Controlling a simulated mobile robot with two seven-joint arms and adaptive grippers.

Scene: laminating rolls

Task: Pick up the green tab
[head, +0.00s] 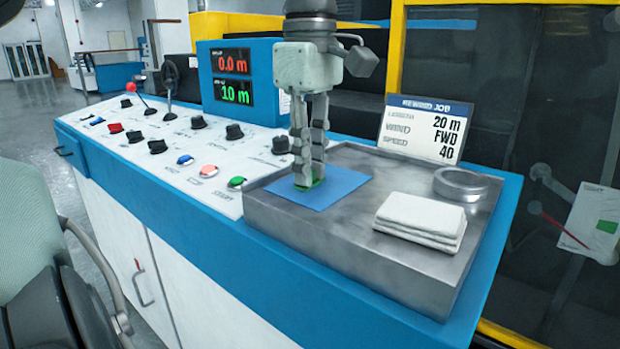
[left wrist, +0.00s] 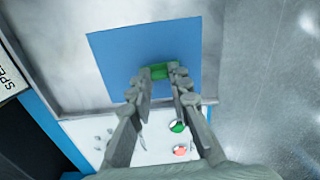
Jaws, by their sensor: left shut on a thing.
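The green tab (head: 316,183) is on the blue sheet (head: 340,187), which lies on the metal tray top of the console. My left gripper (head: 308,181) points straight down at it, and its fingers hide most of the tab in the head view. In the left wrist view the tab (left wrist: 159,71) sits between the fingertips of my left gripper (left wrist: 161,76), near the edge of the blue sheet (left wrist: 125,55). The fingers are shut on the tab. I cannot tell whether it touches the sheet. My right gripper is not in view.
A folded white cloth (head: 420,216) and a round metal dish (head: 461,182) lie right of the sheet. A job card (head: 425,128) stands behind. Knobs and buttons, including a green button (head: 237,182), fill the panel to the left, near a display box (head: 235,80).

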